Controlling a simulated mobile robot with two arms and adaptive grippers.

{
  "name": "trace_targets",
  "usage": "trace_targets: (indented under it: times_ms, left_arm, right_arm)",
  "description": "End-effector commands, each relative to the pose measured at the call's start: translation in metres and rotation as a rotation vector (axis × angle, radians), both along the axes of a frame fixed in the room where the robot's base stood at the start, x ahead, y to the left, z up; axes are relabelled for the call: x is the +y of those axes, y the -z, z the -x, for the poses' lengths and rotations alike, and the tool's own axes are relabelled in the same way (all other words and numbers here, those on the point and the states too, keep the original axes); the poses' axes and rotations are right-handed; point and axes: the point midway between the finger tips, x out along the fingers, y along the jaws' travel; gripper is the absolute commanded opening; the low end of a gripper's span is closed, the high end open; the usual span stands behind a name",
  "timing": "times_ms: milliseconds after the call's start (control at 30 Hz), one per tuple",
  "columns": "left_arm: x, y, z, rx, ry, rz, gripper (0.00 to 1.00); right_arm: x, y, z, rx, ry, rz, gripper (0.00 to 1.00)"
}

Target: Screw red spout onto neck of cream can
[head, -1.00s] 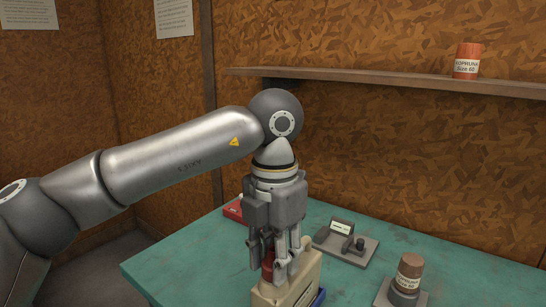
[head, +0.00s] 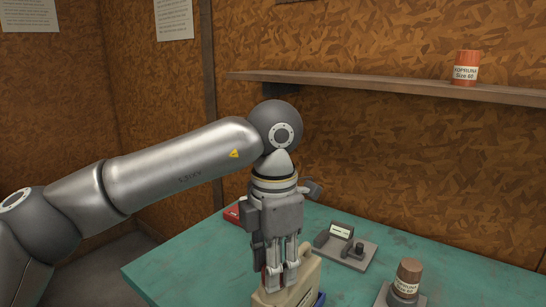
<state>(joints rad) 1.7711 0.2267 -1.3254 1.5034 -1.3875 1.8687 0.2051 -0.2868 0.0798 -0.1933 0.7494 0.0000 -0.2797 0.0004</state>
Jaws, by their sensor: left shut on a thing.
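My left gripper (head: 281,280) points straight down over the cream can (head: 305,275) at the bottom of the head view. The can's lower part is cut off by the frame. My right gripper is not in view.
A red object (head: 232,213) lies behind the gripper on the green table (head: 190,262). A grey device (head: 345,246) stands to the right, and a brown-capped labelled container (head: 407,280) at the front right. An orange container (head: 466,68) is on the wall shelf (head: 390,87).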

Motion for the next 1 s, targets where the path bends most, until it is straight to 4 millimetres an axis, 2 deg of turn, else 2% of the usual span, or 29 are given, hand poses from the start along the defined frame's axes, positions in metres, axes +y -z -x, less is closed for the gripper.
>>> trace_targets:
  times_ms: [33,267,667,867,1000]
  left_arm:
    - [0.0,0.0,0.0,0.001,0.018,0.0,0.12]
    - [0.0,0.001,0.0,0.001,0.07,0.0,0.12]
    - [0.0,0.0,0.0,0.001,0.1,0.0,0.12]
    - [0.0,0.0,0.0,0.002,0.206,0.0,0.12]
    - [0.001,0.0,0.001,0.001,0.38,-0.001,0.12]
  right_arm:
    - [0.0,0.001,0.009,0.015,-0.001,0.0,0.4]
    - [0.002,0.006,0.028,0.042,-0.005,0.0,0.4]
    - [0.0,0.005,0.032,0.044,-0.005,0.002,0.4]
    - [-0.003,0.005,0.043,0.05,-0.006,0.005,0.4]
    - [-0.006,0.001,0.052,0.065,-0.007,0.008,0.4]
